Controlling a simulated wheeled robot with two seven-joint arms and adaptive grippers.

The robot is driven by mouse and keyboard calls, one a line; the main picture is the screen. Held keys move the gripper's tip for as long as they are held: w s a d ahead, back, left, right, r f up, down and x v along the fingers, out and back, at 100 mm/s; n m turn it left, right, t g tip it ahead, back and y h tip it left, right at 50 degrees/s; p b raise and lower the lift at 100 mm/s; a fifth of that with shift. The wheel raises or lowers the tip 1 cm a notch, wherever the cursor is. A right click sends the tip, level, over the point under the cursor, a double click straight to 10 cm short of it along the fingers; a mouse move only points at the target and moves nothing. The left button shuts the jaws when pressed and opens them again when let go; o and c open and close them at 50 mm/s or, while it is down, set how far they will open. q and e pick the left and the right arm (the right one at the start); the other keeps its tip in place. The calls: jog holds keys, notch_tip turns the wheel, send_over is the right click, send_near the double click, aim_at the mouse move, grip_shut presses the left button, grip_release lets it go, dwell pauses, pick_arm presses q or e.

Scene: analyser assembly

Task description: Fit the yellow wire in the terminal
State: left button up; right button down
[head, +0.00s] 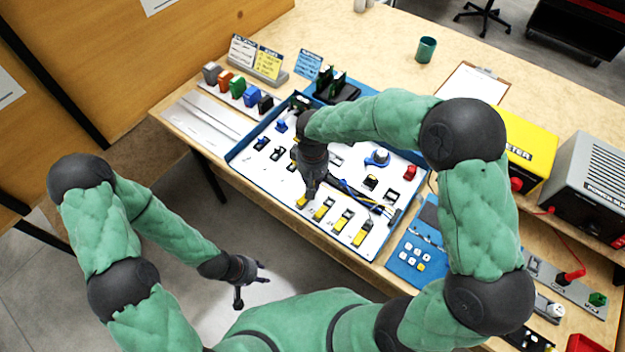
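A white board in a shallow blue tray (240,157) lies on the table. Along its front edge is a row of yellow-and-black terminals, one of them here (362,234). My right gripper (311,194) points down at the left end of this row, close to the leftmost yellow piece (302,202). Its fingers are too small and dark to show whether they hold anything. Thin wires, dark with some yellow (352,193), lie on the board right of this gripper; which is the yellow wire is unclear. My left gripper (253,288) is open and empty, off the table's front edge.
Coloured blocks (237,87) stand behind the tray at left. A blue panel with buttons (415,254) is to the right. A yellow box (530,150) and grey tester (590,178) stand farther right. A green cup (426,49) and clipboard (470,84) are at the back.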

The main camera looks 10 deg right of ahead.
jog(key=shift+f, duration=0.45)
dwell(0.3)
jog(key=c, duration=1.1)
grip_release()
jog(key=shift+c, duration=0.2)
jog(key=shift+o, duration=0.3)
jog(key=shift+o, duration=1.3)
jog(key=shift+r+p, duration=2.45)
jog(key=shift+r, duration=1.1)
